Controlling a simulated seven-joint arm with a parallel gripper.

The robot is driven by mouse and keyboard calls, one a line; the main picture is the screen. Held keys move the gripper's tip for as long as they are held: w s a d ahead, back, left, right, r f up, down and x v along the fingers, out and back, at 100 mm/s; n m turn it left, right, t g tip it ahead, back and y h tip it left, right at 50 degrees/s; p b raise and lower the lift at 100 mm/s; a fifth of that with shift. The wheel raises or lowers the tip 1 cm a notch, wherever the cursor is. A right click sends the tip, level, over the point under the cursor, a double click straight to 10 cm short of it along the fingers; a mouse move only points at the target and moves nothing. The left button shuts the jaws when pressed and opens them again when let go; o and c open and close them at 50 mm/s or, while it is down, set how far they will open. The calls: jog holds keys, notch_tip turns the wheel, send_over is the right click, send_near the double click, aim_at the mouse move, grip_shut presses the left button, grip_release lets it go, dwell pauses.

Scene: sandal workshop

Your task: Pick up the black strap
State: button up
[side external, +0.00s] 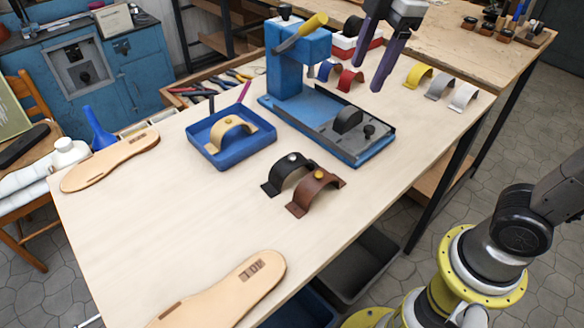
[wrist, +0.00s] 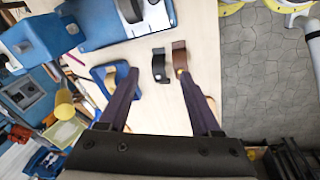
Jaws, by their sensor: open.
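The black strap (side external: 282,173) is an upright arch with a pale stud on top. It stands on the pale table, left of and close beside a brown strap (side external: 318,188) with a yellow stud. In the wrist view the black strap (wrist: 159,66) shows between the fingers, with the brown strap (wrist: 179,57) just right of it. My gripper (side external: 365,77) is open and empty, raised high toward the back, in front of the row of coloured straps in the side view. In the wrist view the spread fingers (wrist: 158,76) point toward the straps, well apart from them.
A blue press (side external: 300,60) with a base plate stands behind the straps. A blue tray (side external: 212,154) holding a tan strap sits to their left. Tan soles lie at the far left (side external: 105,163) and front (side external: 222,293). The table front is mostly clear.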

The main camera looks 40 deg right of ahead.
jog(key=w+a+f+n+g, duration=0.1)
jog(key=w+a+f+n, duration=0.1)
jog(key=w+a, duration=0.25)
jog(key=n+g, duration=0.1)
send_near(295, 154)
jog(key=f, duration=0.6)
jog(key=shift+w+d, duration=0.1)
jog(key=shift+w, duration=0.1)
jog(key=shift+s+a+f, duration=0.1)
jog(key=shift+f, duration=1.35)
jog(key=shift+a+f, duration=0.1)
jog(key=shift+f, duration=1.35)
jog(key=shift+c, duration=0.2)
grip_shut()
jog(key=shift+r, duration=0.15)
